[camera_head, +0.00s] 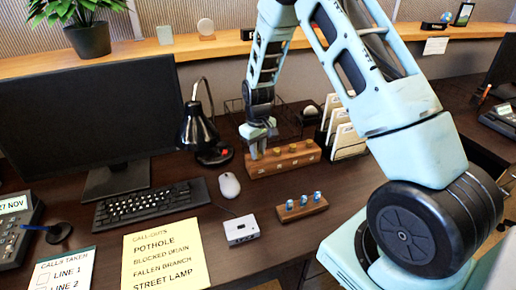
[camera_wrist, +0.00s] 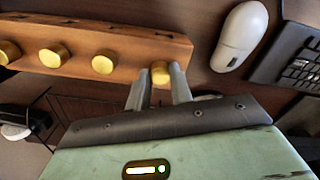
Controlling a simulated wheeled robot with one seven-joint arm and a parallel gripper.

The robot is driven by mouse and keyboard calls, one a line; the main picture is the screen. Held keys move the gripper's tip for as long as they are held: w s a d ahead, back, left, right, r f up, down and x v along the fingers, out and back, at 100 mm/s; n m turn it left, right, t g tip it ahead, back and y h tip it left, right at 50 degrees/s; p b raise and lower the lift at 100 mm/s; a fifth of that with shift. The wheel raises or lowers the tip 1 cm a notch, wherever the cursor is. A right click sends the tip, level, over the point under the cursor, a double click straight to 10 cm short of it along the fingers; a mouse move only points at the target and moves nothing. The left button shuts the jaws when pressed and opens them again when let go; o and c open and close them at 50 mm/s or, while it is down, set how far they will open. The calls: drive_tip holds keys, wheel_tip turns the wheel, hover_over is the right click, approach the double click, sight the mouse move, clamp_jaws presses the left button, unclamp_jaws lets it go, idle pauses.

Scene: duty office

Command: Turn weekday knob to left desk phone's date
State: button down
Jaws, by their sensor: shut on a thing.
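A long wooden block (camera_head: 285,162) with a row of brass knobs stands on the desk; it also fills the upper left of the wrist view (camera_wrist: 120,40). My gripper (camera_head: 259,148) is at the block's left end in the head view. In the wrist view, my gripper's fingers (camera_wrist: 158,82) are shut on the end brass knob (camera_wrist: 160,71), nearest the mouse. Labels on the block are too small to read. The left desk phone (camera_head: 18,232) is cut by the left picture edge; its lit display (camera_head: 13,204) reads "27 NOV", with its left part cut off.
A smaller wooden block with blue-topped pieces (camera_head: 301,207) lies in front. A white mouse (camera_head: 229,185), keyboard (camera_head: 150,204), white box (camera_head: 240,230) and black lamp (camera_head: 200,130) are left of the knob block. A file rack (camera_head: 345,138) stands right of it.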

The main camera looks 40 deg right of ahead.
drive_tip(key=m+p, duration=0.1)
drive_tip(key=m, duration=0.5)
drive_tip(key=shift+m, duration=0.4)
idle(0.4)
drive_tip(key=c, duration=1.2)
unclamp_jaws()
drive_tip(key=shift+c, duration=0.2)
drive_tip(key=shift+r, duration=0.1)
wheel_tip(320, 180, up, 17)
drive_tip(key=shift+r, duration=0.1)
